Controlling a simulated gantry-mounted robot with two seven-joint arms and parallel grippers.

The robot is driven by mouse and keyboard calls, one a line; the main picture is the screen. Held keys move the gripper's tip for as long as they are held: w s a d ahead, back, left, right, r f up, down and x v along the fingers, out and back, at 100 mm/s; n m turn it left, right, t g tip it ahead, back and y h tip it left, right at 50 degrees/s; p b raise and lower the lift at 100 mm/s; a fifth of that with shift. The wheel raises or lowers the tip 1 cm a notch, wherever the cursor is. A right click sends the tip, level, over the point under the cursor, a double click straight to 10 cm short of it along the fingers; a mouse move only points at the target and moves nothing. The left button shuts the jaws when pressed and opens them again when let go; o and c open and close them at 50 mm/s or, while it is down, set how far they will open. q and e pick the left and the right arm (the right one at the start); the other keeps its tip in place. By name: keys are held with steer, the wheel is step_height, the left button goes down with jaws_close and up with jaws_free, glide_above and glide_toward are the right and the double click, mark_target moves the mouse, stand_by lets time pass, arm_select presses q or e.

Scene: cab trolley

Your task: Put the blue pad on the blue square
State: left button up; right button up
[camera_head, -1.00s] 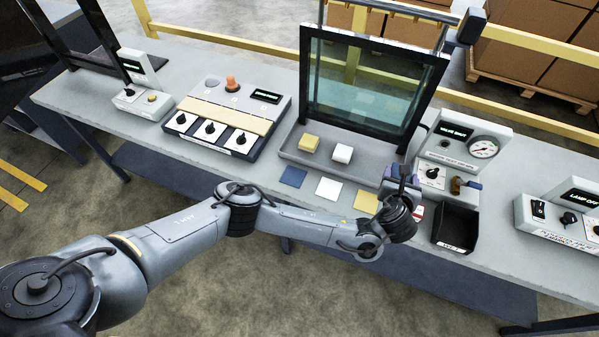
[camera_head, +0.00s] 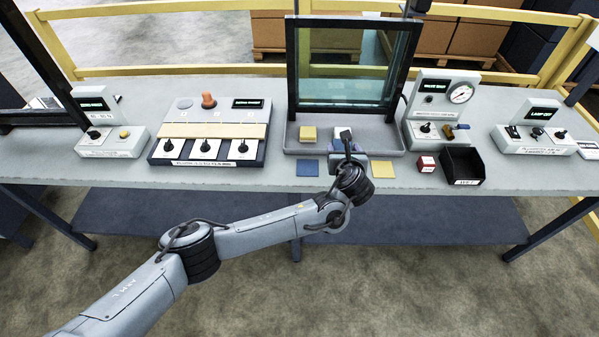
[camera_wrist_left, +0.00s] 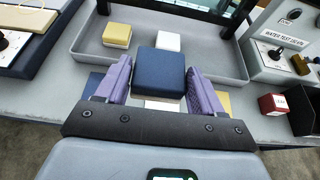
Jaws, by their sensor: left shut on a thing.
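My left gripper (camera_head: 347,152) is over the front edge of the grey tray, around the white square, in the head view. In the left wrist view its purple fingers (camera_wrist_left: 160,84) are shut on the blue pad (camera_wrist_left: 160,73), a dark blue block. The pad is mostly hidden behind the gripper in the head view. The blue square (camera_head: 307,168) lies flat on the bench in front of the tray, left of the gripper, with nothing on it. Part of it shows left of the fingers in the left wrist view (camera_wrist_left: 93,84). My right gripper is not in view.
The grey tray (camera_head: 292,135) holds a yellow block (camera_head: 308,134) and a white block (camera_head: 341,133), with a glass panel (camera_head: 350,65) standing behind. A yellow square (camera_head: 382,169) lies right of the gripper. A red box (camera_head: 427,163) and black bin (camera_head: 462,166) stand farther right.

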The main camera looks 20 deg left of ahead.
arm_select(q)
steer(key=a+f, duration=0.2)
steer(key=a, duration=0.1)
steer(key=shift+w+b, duration=0.15)
steer(key=shift+b, duration=0.15)
steer(key=b, duration=0.1)
glide_above(307, 173)
steer(key=d, duration=0.1)
step_height(307, 173, down, 4)
steer(key=shift+w+r, duration=0.15)
steer(key=shift+r, duration=0.05)
steer(key=shift+a+f, duration=0.3)
steer(key=shift+a, duration=0.2)
steer(key=shift+f+b, duration=1.05)
steer(key=shift+f, duration=0.95)
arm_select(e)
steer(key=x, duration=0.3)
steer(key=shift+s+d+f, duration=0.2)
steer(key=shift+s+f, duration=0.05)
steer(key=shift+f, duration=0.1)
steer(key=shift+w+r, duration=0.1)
arm_select(q)
steer(key=o, duration=1)
steer(key=shift+f, duration=0.1)
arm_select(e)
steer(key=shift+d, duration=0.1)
arm_select(q)
steer(key=shift+o, duration=0.2)
